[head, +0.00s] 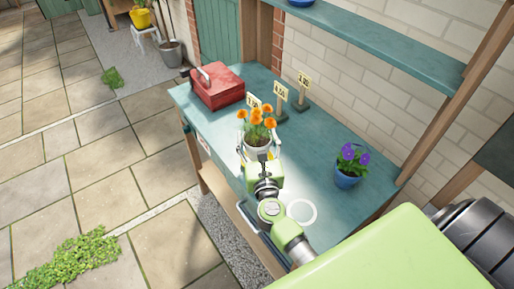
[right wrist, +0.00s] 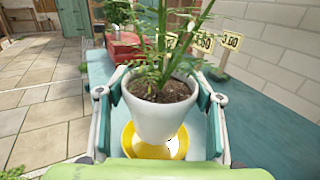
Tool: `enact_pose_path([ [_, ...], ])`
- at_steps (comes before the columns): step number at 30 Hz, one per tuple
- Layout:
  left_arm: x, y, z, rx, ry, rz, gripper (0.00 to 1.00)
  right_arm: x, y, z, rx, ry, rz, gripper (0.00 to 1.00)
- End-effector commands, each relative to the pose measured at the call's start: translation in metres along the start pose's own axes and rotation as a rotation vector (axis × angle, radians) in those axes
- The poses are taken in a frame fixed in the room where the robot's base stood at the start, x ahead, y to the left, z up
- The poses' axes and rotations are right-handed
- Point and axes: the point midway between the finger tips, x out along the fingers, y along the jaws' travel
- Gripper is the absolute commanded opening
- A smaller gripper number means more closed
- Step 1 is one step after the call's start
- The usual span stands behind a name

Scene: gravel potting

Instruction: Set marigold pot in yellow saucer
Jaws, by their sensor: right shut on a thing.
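The marigold pot (head: 256,143) is a white pot with orange flowers, upright over the teal bench. It also shows in the right wrist view (right wrist: 155,118), with dark soil and green stems. My right gripper (head: 260,152) is shut on it, one finger on each side. The yellow saucer (right wrist: 181,148) shows directly under the pot in the right wrist view, its rim around the pot's base. I cannot tell whether the pot touches it. My left gripper is not in view.
On the teal bench (head: 220,122), a red toolbox (head: 217,88) stands at the far left. Price signs (head: 281,95) stand behind the pot. A blue pot with purple flowers (head: 348,177) stands to the right. A white ring-shaped saucer (head: 314,214) lies nearer me.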

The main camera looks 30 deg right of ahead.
Motion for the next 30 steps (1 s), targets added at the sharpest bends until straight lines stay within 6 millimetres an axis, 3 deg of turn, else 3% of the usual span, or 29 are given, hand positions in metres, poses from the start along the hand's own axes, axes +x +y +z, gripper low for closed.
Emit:
enact_pose_path([
  [6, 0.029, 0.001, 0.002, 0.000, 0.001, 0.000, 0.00, 0.001, 0.000, -0.030, -0.002, -0.003, 0.001, 0.26],
  [23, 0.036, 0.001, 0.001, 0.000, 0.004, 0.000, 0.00, 0.001, 0.000, -0.037, 0.000, -0.003, 0.000, 0.26],
  [24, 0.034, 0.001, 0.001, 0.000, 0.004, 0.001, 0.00, 0.000, 0.000, -0.037, 0.000, 0.000, 0.000, 0.71],
  [25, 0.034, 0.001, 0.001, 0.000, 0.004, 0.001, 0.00, 0.000, 0.000, -0.037, 0.000, 0.000, 0.000, 0.77],
  [30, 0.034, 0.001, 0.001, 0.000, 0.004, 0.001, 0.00, 0.000, 0.000, -0.037, 0.000, 0.000, 0.000, 0.77],
])
